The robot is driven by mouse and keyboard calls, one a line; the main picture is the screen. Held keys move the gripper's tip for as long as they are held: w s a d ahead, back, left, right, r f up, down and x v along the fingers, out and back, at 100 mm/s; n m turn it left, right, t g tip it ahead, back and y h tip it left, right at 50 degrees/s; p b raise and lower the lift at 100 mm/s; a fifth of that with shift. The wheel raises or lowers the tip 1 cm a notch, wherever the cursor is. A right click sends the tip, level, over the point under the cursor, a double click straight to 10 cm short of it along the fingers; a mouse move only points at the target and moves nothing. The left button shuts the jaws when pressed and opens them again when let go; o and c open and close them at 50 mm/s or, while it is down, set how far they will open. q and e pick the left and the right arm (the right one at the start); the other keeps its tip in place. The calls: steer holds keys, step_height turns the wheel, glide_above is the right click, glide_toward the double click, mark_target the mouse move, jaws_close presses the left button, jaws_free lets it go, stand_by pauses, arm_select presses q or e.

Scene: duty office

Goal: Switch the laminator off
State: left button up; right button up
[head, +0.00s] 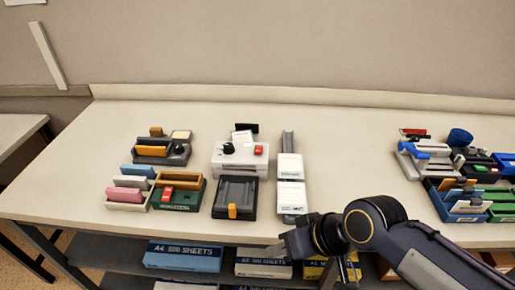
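A white machine (240,160) with a black knob (228,148) and a red switch (258,150) stands left of the middle of the table. It looks like the laminator, but its label is too small to read. I cannot tell which way the switch is set. My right gripper (291,244) is at the table's front edge, in front and to the right of the white machine and apart from it. Its fingers are dark and small, and I cannot tell whether they are open. My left gripper is not in view.
A black device (234,198) with an orange tab stands in front of the white machine. White boxes (290,196) stand to its right, a dark grey device (161,150) to its left. The table (345,150) is clear in the middle. Paper packs (183,256) lie on the shelf below.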

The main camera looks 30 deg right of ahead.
steer(key=shift+c, duration=0.5)
jaws_close()
stand_by(1.2)
